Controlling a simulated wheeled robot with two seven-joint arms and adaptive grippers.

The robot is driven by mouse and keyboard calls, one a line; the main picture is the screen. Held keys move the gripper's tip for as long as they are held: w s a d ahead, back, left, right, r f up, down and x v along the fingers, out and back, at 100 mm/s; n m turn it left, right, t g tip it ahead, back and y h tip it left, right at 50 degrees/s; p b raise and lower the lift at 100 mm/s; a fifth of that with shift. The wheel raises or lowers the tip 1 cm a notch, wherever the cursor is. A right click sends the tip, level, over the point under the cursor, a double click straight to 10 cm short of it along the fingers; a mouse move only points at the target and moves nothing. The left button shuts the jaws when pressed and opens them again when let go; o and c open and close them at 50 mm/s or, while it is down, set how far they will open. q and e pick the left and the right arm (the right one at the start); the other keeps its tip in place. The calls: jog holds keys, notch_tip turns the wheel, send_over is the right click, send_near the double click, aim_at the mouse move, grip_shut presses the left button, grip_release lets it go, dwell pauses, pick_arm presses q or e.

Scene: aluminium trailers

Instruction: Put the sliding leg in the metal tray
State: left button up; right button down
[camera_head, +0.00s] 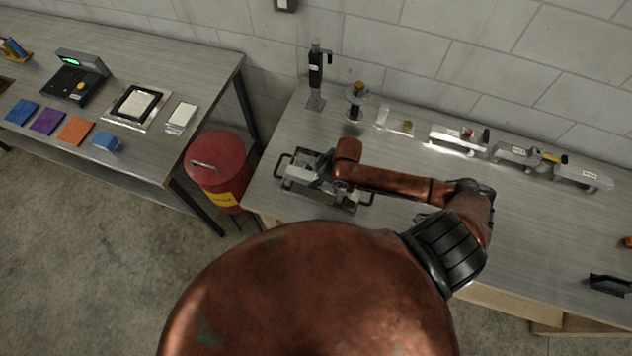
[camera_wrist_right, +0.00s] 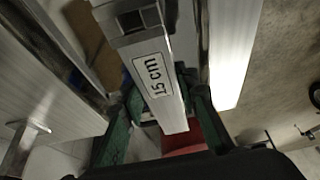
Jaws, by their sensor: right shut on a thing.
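The metal tray (camera_head: 292,184) lies near the left end of the right-hand bench, with dark loop handles at its ends. My right gripper (camera_head: 324,179) is over the tray in the head view, its fingertips partly hidden by the arm. In the right wrist view, its green fingers (camera_wrist_right: 160,115) are shut on a square aluminium bar labelled "15 cm" (camera_wrist_right: 168,85), which appears to be the sliding leg. I cannot tell whether the bar touches the tray floor. My left gripper is not in view.
A black jack (camera_head: 316,70) stands upright behind the tray, with a spool-like part (camera_head: 355,98) beside it. Several labelled aluminium parts (camera_head: 458,138) line the bench's back. A red bin (camera_head: 217,165) stands on the floor left of the bench. The bench's right half is mostly clear.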

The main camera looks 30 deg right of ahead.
jog(key=shift+s+f, duration=0.1)
jog(key=shift+f, duration=1.1)
jog(key=c, duration=1.5)
grip_release()
jog(key=shift+s+f, duration=0.1)
jog(key=v, duration=1.2)
jog(key=shift+a, duration=0.15)
